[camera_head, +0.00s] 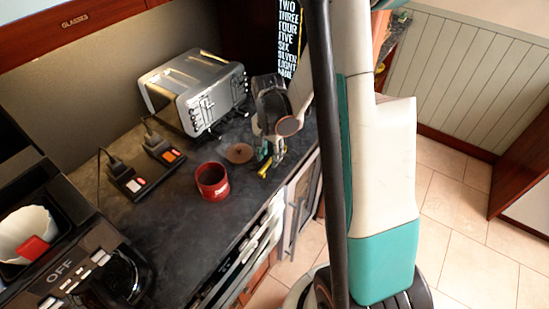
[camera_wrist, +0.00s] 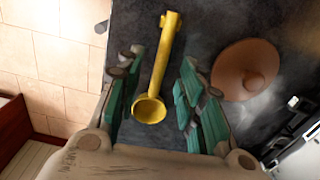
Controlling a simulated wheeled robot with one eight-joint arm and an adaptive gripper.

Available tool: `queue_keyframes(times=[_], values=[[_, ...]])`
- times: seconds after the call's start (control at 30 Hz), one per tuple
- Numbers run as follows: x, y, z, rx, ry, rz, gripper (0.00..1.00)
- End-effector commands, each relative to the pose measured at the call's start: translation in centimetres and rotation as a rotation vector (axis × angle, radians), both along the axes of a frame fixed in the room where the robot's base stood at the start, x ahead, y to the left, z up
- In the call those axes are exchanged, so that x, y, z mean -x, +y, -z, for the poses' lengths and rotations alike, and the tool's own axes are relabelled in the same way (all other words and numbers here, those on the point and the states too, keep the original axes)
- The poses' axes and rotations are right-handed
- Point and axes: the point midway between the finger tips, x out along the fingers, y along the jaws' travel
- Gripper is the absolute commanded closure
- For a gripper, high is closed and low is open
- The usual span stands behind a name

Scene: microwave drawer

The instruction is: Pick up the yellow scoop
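The yellow scoop (camera_wrist: 157,75) lies on the dark counter near its front edge, its round bowl toward my palm and its handle pointing away. In the wrist view, my gripper (camera_wrist: 160,85) is open, with green finger pads on both sides of the scoop and visible gaps between. The scoop looks ungripped; I cannot tell the exact height of the fingers above the counter. In the head view, my gripper (camera_head: 272,150) is over the counter, and the scoop (camera_head: 264,168) shows as a small yellow piece, partly hidden by the gripper.
A round brown lid (camera_wrist: 245,69) lies close to the right fingers; it also shows in the head view (camera_head: 239,153). A red mug (camera_head: 212,182) stands nearby. A toaster (camera_head: 196,91), a socket block (camera_head: 140,175) and a coffee machine (camera_head: 75,262) stand further along the dark counter (camera_head: 180,225).

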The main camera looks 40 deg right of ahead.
Motion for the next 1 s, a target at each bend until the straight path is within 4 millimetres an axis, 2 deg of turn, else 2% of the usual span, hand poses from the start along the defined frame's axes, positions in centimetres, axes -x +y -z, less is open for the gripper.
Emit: queue_keyframes(times=[0.03,0.13,0.4,0.43,0.57,1.0], values=[[-0.1,-0.06,0.87,0.0,0.0,0.0,0.65],[-0.05,-0.07,1.63,0.0,0.0,0.0,0.65],[-0.05,-0.07,1.8,0.0,0.0,0.0,0.65],[-0.05,-0.07,1.79,0.0,0.0,0.0,0.7],[-0.04,-0.07,1.79,0.0,0.0,0.0,0.99],[-0.04,-0.06,1.59,0.0,0.0,0.0,1.0]])
